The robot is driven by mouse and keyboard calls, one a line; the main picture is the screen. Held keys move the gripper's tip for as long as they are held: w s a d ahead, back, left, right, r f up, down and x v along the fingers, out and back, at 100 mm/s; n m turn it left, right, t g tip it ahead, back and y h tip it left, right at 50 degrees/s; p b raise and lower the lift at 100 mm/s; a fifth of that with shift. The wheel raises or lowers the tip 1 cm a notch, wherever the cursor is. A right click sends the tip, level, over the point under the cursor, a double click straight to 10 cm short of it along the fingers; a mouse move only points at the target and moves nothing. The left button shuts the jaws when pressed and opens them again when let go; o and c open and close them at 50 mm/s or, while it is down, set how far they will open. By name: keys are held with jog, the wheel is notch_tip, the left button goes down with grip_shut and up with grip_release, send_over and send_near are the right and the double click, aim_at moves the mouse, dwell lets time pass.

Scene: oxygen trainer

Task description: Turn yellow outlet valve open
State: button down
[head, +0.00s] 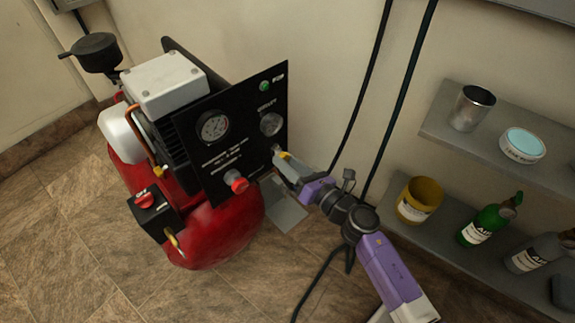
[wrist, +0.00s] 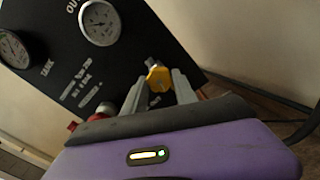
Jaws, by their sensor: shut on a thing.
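The yellow outlet valve (wrist: 158,77) is a small yellow handle on the lower right of the black panel, below the outlet gauge (wrist: 100,22). My gripper (wrist: 156,84) reaches it from the front, with one grey finger on each side of the yellow handle, and is shut on it. In the head view, my gripper (head: 284,161) is at the panel's right edge, and only a bit of the yellow valve (head: 284,154) shows there. The angle of the handle is hard to tell because the fingers partly hide it.
The black panel (head: 225,110) stands on a red compressor tank (head: 215,235). A red knob (head: 237,182) sits left of my gripper. Black hoses (head: 371,75) hang on the wall behind. Shelves at right hold a cup (head: 471,108), tins and bottles.

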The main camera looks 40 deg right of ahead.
jog(key=shift+f+n+b, duration=0.15)
jog(key=shift+n+b, duration=0.35)
jog(key=shift+n, duration=0.9)
jog(key=c, duration=1)
grip_release()
jog(key=shift+s, duration=0.1)
jog(key=s, duration=0.7)
jog(key=shift+s+b, duration=0.3)
jog(key=shift+b, duration=0.05)
